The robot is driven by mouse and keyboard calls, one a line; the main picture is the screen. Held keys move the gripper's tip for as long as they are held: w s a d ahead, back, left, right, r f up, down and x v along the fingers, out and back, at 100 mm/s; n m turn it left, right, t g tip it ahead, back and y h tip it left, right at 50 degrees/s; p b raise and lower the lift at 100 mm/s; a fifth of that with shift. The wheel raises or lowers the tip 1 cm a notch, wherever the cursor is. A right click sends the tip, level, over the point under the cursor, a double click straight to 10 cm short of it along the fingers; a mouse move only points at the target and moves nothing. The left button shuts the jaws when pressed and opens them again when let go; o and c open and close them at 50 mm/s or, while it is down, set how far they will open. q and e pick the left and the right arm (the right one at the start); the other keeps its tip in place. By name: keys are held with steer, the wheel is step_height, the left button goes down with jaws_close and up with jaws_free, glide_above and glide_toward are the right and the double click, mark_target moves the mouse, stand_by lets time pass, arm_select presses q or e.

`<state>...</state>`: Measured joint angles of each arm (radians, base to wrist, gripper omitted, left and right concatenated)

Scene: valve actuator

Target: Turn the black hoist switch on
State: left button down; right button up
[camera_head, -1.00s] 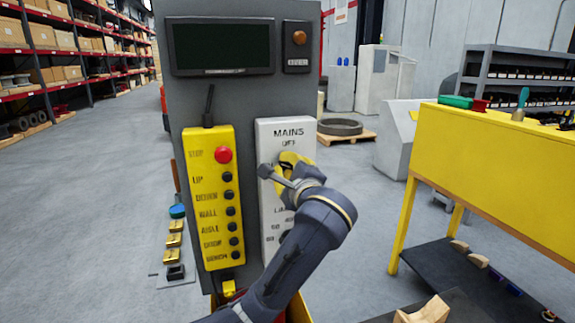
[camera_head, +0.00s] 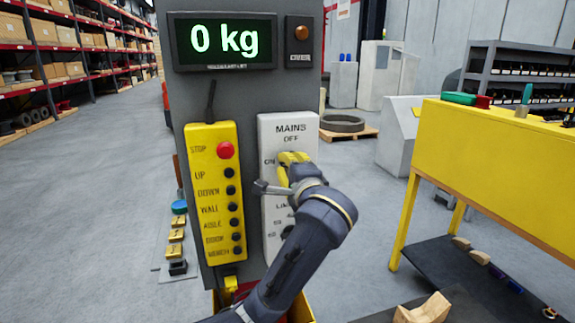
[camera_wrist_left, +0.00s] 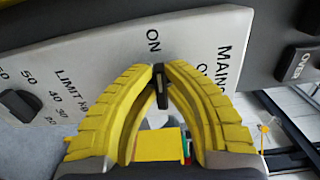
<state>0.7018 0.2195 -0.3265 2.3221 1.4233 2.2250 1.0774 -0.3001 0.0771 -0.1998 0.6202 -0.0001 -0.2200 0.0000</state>
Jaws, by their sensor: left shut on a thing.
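The white MAINS panel (camera_head: 306,143) is on the grey post, with OFF and ON labels and a LIMIT dial lower down. The small black switch (camera_wrist_left: 162,92) shows in the left wrist view between my yellow fingertips, beside the ON label. My left gripper (camera_wrist_left: 160,72) is shut on it; in the head view the gripper (camera_head: 286,165) covers the switch. The exact angle of the switch is hard to tell. The display (camera_head: 222,42) above is lit and reads 0 kg. My right gripper is not in view.
A yellow pendant box (camera_head: 214,192) with a red STOP button (camera_head: 225,150) and several black buttons hangs close left of the panel. A dark box with an orange lamp (camera_head: 302,33) is above right. A yellow bench (camera_head: 490,170) stands at the right.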

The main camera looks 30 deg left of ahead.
arm_select(q)
steer(key=c, duration=1.5)
jaws_free()
steer(key=shift+o, duration=0.2)
steer(key=v, duration=1.2)
